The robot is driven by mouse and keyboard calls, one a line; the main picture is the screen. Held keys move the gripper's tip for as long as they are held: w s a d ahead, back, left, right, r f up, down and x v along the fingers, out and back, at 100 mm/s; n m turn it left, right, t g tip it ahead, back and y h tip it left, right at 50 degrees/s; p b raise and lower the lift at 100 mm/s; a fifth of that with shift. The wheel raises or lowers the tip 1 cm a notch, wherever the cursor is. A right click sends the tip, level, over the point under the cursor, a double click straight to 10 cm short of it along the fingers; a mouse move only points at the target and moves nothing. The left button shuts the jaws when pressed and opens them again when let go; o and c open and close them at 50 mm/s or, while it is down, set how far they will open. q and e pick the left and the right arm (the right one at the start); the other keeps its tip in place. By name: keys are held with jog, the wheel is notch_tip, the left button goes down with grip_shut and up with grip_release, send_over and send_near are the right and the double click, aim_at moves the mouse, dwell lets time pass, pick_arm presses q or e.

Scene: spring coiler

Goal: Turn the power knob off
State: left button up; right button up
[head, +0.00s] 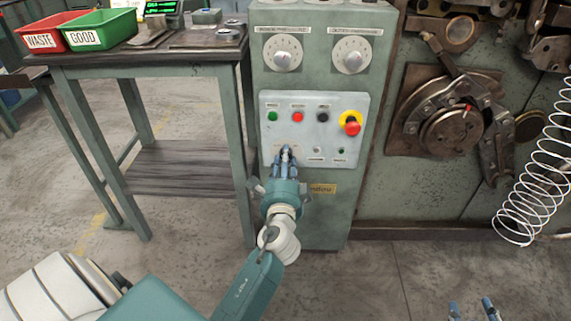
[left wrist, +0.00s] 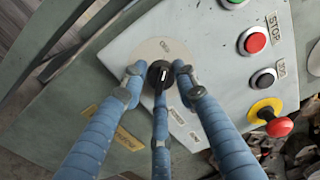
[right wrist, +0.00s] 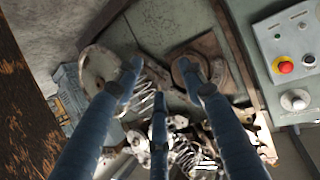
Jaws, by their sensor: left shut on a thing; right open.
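The power knob (left wrist: 160,74) is a small black selector with a pale pointer line. It sits on a round light plate on the grey control panel (head: 335,105). My left gripper (head: 286,160) is at the lower left of that panel and covers the knob in the head view. In the left wrist view its blue fingers (left wrist: 160,88) close around the knob from both sides and below. My right gripper (head: 472,309) shows only its fingertips at the bottom right of the head view. It is open and empty in the right wrist view (right wrist: 158,88).
A red emergency button on a yellow collar (head: 350,124), with green, red and black buttons, sits above the knob. Two dials (head: 287,54) are higher up. A table (head: 150,68) with red and green bins stands left. A wire coil (head: 530,190) hangs right.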

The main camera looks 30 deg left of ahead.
pick_arm(q)
jog(key=shift+a+r+n, duration=0.2)
jog(key=shift+n, duration=0.3)
pick_arm(e)
jog(key=shift+w+a+r+t, duration=0.2)
jog(key=shift+w+r+t, duration=0.15)
jog(key=shift+r, duration=0.3)
jog(key=shift+w+a+r+t, duration=0.15)
jog(key=shift+w+r+t, duration=0.15)
jog(key=shift+r, duration=0.35)
pick_arm(q)
jog(key=o, duration=0.9)
jog(key=shift+c, duration=0.2)
jog(key=shift+o, duration=1.4)
jog(key=shift+s+a, duration=0.1)
jog(key=shift+s, duration=0.05)
jog(key=shift+f, duration=0.1)
pick_arm(e)
jog(key=shift+a, duration=0.1)
pick_arm(q)
jog(key=v, duration=0.7)
jog(key=shift+d, duration=0.25)
